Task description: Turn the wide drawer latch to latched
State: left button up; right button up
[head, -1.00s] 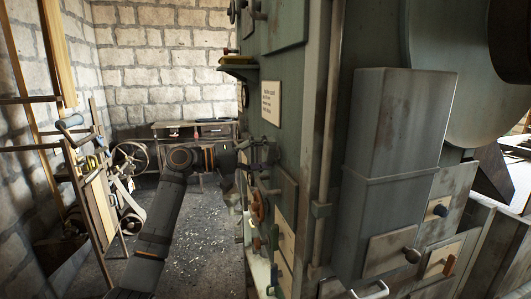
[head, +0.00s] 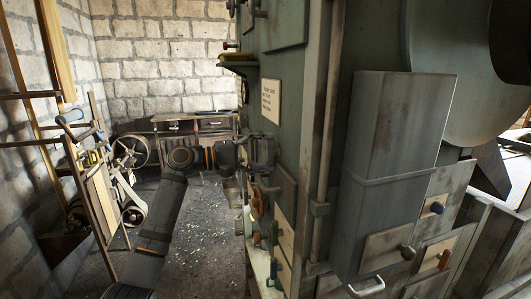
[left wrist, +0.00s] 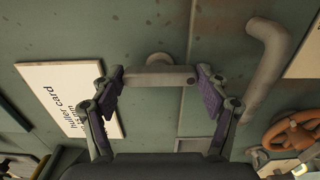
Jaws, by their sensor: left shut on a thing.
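A short grey bar (left wrist: 157,77) on a round mount stands out from the green machine panel in the left wrist view. It is probably the wide drawer latch, though no label on it shows. My left gripper (left wrist: 158,88) is shut on this bar, with one purple-padded finger at each end. In the head view, my left gripper (head: 263,152) is close against the machine's side, and the bar cannot be made out there. My right gripper is in neither view.
A printed card (left wrist: 70,100) is left of the gripper, and a bent grey pipe handle (left wrist: 268,65) and a brown handwheel (left wrist: 290,132) are at its right. A workbench (head: 195,122) stands at the back.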

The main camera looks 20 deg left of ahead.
pick_arm(q)
jog(key=o, duration=1.1)
jog(key=shift+a, duration=0.1)
jog(key=shift+o, duration=0.2)
jog(key=shift+a, duration=0.1)
jog(key=v, duration=1.1)
jog(key=shift+s+a, duration=0.2)
jog(key=shift+s, duration=0.1)
jog(key=shift+a, duration=0.1)
